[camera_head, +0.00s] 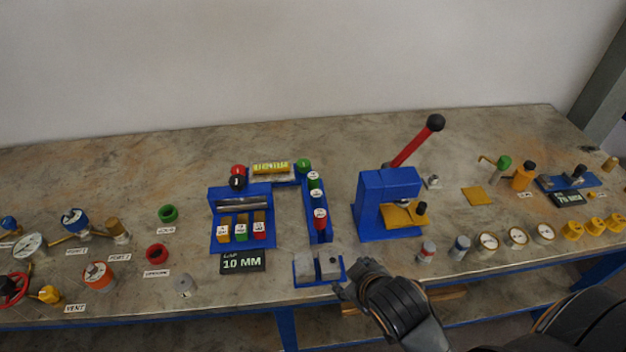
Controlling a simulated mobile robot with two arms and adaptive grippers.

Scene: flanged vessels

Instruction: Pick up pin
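No object is clearly marked as the pin, and I cannot tell which piece it is. My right gripper (346,289) reaches in from the lower right, at the table's front edge beside a blue tray (305,284) with grey blocks. Its fingers are small and dark, so I cannot tell whether they are open. My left gripper is not in view.
A blue press (373,208) with a red lever (411,148) stands at mid table. Gauges (517,236) and yellow knobs (572,231) line the right front. Valves and rings (168,213) fill the left. A "10 MM" sign (243,262) stands in front. The table's back strip (120,160) is clear.

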